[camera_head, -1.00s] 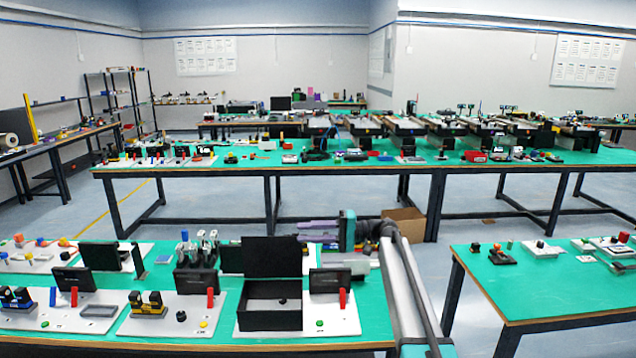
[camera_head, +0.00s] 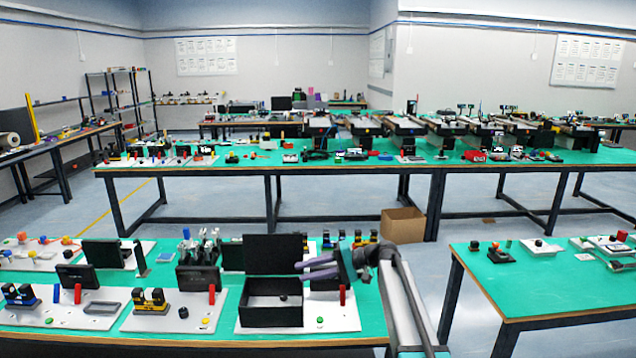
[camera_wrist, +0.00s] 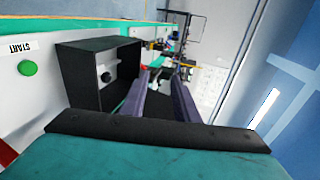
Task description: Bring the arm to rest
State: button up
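My gripper (camera_head: 303,270) reaches leftward over the right part of the near green bench (camera_head: 225,335) in the head view. Its two purple-grey fingers are apart, with nothing between them. The wrist view also shows my gripper (camera_wrist: 160,77), open and empty. In the head view, the fingers are near a black open box (camera_head: 270,318) with a tall black panel (camera_head: 272,262) behind it. A small dark knob is inside the box. The black box (camera_wrist: 98,75) also shows sideways in the wrist view, left of the fingers.
A green button (camera_wrist: 28,68) labelled START sits on the white plate beside the box. Stations with switches, knobs and black bins fill the near bench. A second green bench (camera_head: 560,290) stands right across a floor gap. A cardboard box (camera_head: 403,225) lies beyond.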

jog(key=s+d+f+m+h, duration=0.1)
jog(key=s+d+f+h, duration=0.25)
jog(key=s+f, duration=0.55)
jog(key=s+d+f+h, duration=0.35)
jog(key=s+f, duration=0.25)
jog(key=f, duration=0.6)
jog(key=s+d+f+n+h, duration=0.1)
jog(key=s+d+f+h, duration=0.8)
jog(key=s+d, duration=0.5)
jog(key=s+f+g+y+b, duration=0.1)
jog(key=s+f+g+b, duration=0.4)
jog(key=s+f, duration=2.1)
notch_tip(320, 180, down, 3)
jog(key=a+b, duration=0.1)
jog(key=b, duration=0.4)
jog(key=shift+f+g, duration=0.2)
jog(key=shift+g, duration=0.2)
jog(key=shift+s, duration=0.1)
